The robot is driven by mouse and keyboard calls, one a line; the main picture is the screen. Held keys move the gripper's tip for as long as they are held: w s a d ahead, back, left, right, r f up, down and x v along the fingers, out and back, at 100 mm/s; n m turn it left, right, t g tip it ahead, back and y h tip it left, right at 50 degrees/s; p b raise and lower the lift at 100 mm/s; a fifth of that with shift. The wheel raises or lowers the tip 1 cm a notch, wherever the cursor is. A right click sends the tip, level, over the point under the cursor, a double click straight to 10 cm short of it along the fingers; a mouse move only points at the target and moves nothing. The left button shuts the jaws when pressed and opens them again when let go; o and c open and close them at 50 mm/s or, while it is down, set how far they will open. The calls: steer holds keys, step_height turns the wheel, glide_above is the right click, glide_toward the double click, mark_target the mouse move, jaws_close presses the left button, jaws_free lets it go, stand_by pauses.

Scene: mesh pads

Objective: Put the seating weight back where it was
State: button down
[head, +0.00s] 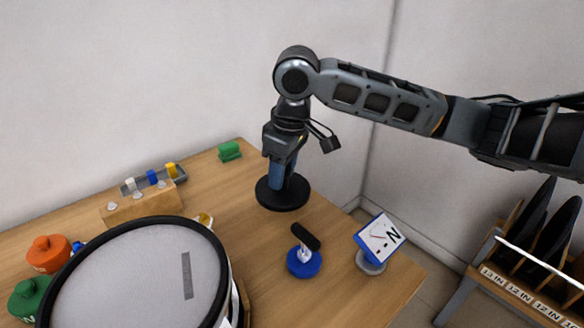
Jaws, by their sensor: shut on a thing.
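My gripper (281,165) points down over the back of the wooden table and is shut on the upright part of a wide black round disc (284,200). This is likely the seating weight. The fingers hide most of its upright part, and I cannot tell whether the disc touches the table or hangs just above it. A large round pad (140,275) with a pale mesh face and black rim stands at the front left, clear of my gripper.
Orange (48,254) and green (30,298) knobbed pots, a wooden block (143,205) and a green block (229,151) stand around. A labelled rack (530,290) is beyond the table.

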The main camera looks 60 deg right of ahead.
mark_target(290, 170)
steer(key=shift+f, duration=1.9)
steer(key=shift+f, duration=0.15)
steer(key=c, duration=0.6)
jaws_free()
steer(key=shift+f, duration=0.1)
steer(key=shift+c, duration=0.2)
steer(key=r, duration=0.4)
steer(key=s+r, duration=0.1)
steer(key=r, duration=0.7)
steer(key=shift+s+d+r, duration=0.1)
steer(key=shift+s, duration=0.3)
